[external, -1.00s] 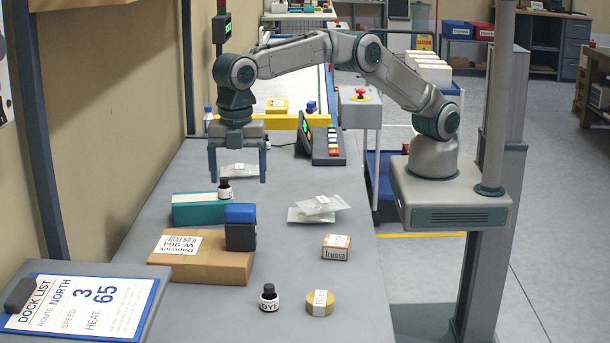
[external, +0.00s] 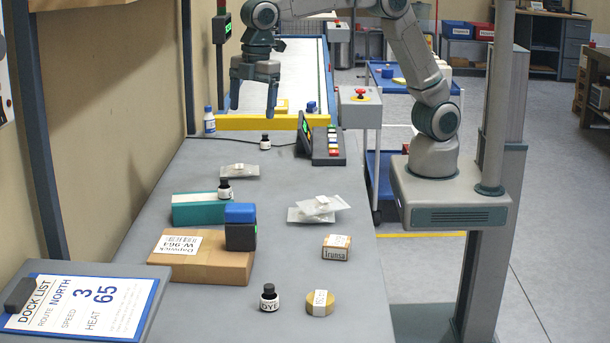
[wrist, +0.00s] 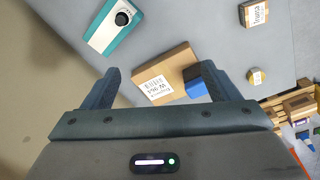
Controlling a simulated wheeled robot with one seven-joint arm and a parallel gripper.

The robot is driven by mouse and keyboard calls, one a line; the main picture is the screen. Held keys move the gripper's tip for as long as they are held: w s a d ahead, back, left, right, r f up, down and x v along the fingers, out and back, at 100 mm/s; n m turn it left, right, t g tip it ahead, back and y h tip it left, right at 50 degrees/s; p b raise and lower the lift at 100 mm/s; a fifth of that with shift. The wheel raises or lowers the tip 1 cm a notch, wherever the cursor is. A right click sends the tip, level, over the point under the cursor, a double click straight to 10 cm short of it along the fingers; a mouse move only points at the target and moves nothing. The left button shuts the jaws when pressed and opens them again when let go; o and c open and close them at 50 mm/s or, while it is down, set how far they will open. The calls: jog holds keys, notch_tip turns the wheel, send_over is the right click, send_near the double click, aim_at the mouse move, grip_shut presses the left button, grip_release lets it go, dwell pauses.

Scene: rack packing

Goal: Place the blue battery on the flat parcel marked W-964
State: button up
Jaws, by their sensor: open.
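The blue battery (external: 240,227), a dark block with a bright blue top, stands upright on the right part of the flat brown parcel marked W-964 (external: 205,268). Both also show in the wrist view, the battery (wrist: 196,88) partly behind a finger and the parcel (wrist: 168,68) between the fingers. My gripper (external: 254,110) is open and empty, raised well above the far part of the table, away from the battery. It also shows in the wrist view (wrist: 160,78).
A teal box (external: 195,208) with a small dark bottle (external: 225,189) on it lies behind the parcel. Pouches (external: 315,209), a Trunsa box (external: 336,247), a yellow roll (external: 320,303) and a dye bottle (external: 269,297) lie to the right. A dock list board (external: 85,300) is at front left.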

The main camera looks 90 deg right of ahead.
jog(key=s+d+r+m, duration=0.2)
jog(key=s+d+m, duration=0.3)
jog(key=d, duration=0.6)
jog(key=s+d+f+m+t, duration=0.1)
jog(key=s+d+f+m, duration=0.2)
jog(key=s+d, duration=0.4)
jog(key=s+d+f+m+t, duration=0.1)
jog(key=s+d+f+m, duration=0.3)
jog(key=s, duration=0.9)
jog(key=d+f, duration=0.1)
jog(key=d, duration=0.2)
jog(key=shift+s+d+f, duration=0.15)
jog(key=shift+s+d, duration=0.1)
jog(key=shift+d, duration=0.15)
